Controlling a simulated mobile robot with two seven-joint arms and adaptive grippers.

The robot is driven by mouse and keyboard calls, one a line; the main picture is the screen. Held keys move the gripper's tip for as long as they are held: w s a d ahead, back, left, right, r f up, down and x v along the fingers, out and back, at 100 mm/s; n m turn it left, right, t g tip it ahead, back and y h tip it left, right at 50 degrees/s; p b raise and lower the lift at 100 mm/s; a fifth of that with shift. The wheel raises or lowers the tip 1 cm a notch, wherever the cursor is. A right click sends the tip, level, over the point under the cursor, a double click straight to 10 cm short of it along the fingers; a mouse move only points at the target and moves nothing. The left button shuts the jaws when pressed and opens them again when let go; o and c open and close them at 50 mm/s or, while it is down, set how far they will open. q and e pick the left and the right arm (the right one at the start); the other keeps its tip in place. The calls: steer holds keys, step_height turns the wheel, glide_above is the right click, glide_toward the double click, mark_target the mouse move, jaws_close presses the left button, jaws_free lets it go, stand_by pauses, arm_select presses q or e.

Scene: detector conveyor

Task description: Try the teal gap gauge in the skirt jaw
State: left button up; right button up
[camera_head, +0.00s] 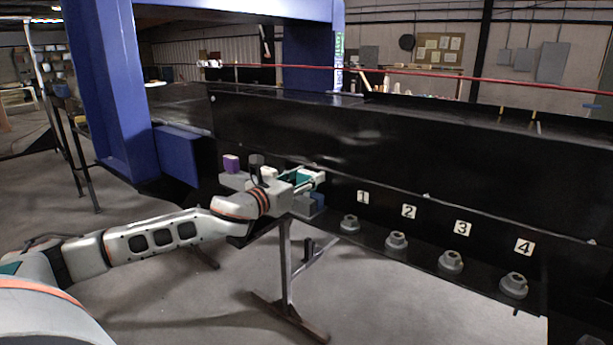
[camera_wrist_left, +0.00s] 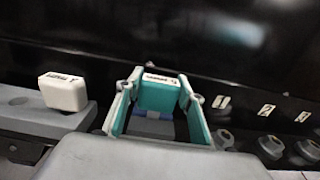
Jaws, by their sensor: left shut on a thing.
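My left gripper (camera_head: 318,177) reaches the black skirt panel of the conveyor from the left. In the left wrist view its two fingers (camera_wrist_left: 158,100) are closed on the sides of the teal gap gauge (camera_wrist_left: 158,97), a block with a white label on top. In the head view the gauge is mostly hidden by the gripper. A grey and blue piece (camera_head: 317,198) sits just below the gripper on the ledge, and blue (camera_wrist_left: 152,115) shows under the gauge in the wrist view. I cannot tell whether this is the skirt jaw or whether the gauge touches it. My right gripper is not in view.
A purple block (camera_head: 231,163) stands on a grey rack (camera_head: 235,181) left of the gripper. A white labelled block (camera_wrist_left: 63,92) shows at left in the wrist view. Several grey knobs (camera_head: 396,241) under numbered plates line the ledge to the right. A blue frame (camera_head: 103,90) stands left.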

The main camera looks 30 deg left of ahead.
arm_select(q)
steer(key=shift+f+b, duration=0.35)
steer(key=shift+f, duration=0.25)
steer(key=shift+f, duration=0.2)
stand_by(0.4)
step_height(320, 180, up, 3)
steer(key=p, duration=0.3)
steer(key=shift+f, duration=0.15)
steer(key=shift+r, duration=2.15)
